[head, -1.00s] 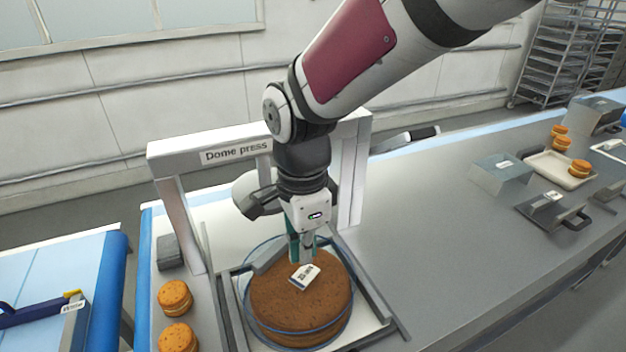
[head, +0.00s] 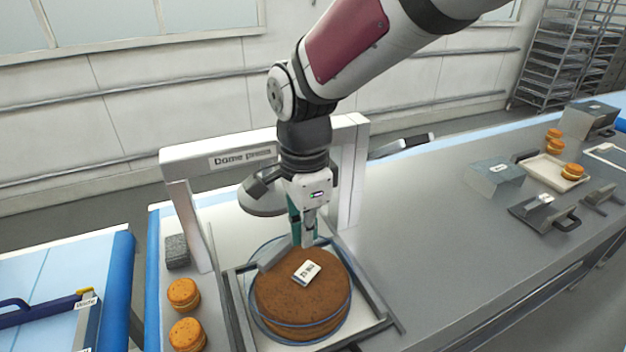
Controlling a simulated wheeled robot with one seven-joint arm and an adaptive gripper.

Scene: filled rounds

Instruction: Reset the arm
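My gripper (head: 305,240) points down in front of the dome press (head: 215,165), over the back part of a large round brown cake (head: 290,310). Its fingertips sit close together above the cake's rear edge; whether they hold anything or touch the cake I cannot tell. The cake lies inside a clear ring on a pale tray with a grey frame (head: 388,318). A small white label (head: 306,271) lies on top of the cake. My arm hides part of the press.
Small filled rounds (head: 184,294) stand left of the press near a grey block (head: 177,251). Further right are a metal box (head: 495,178), a tray with rounds (head: 545,172) and a black-handled tool (head: 545,212). The counter between is clear.

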